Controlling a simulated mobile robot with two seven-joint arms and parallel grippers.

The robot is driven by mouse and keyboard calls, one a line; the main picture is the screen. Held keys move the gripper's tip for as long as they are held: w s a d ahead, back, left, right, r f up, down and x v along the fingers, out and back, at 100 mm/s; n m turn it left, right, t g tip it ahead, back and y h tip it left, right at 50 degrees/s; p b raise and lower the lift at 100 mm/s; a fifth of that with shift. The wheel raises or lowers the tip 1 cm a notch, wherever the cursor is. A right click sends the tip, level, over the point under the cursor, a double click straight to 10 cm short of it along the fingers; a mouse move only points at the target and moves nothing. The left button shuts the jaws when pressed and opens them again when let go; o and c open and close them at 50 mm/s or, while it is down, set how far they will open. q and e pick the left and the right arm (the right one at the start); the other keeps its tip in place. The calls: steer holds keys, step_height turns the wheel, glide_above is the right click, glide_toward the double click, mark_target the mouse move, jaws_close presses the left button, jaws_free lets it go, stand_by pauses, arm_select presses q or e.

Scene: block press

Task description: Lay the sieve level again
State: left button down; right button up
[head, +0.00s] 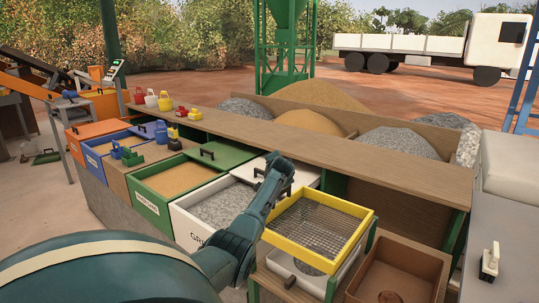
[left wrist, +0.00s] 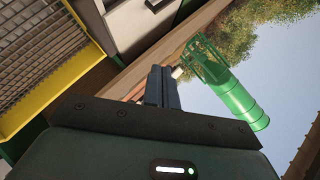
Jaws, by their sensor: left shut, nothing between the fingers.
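The sieve (head: 318,224) has a yellow frame and a grey wire mesh. In the head view it sits over a white tray (head: 318,284) at the lower right of centre, and I cannot tell surely how far it tilts. In the left wrist view part of its yellow frame and mesh (left wrist: 38,75) shows at the left edge. My left gripper (head: 282,163) is beyond the sieve's back left corner in the head view, apart from it. Its dark fingers (left wrist: 158,84) are shut and empty in the left wrist view. My right gripper is not in view.
Green (head: 163,208) and white (head: 184,225) bins of sand and gravel stand left of the sieve. A brown bin (head: 362,287) stands to its right. A long wooden ledge (head: 330,155) runs behind. A white handled block (head: 489,262) sits on the grey top at far right.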

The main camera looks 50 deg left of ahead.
arm_select(q)
steer(key=s+d+r, duration=0.1)
steer(key=s+r, duration=0.4)
steer(key=shift+d, duration=0.1)
stand_by(0.3)
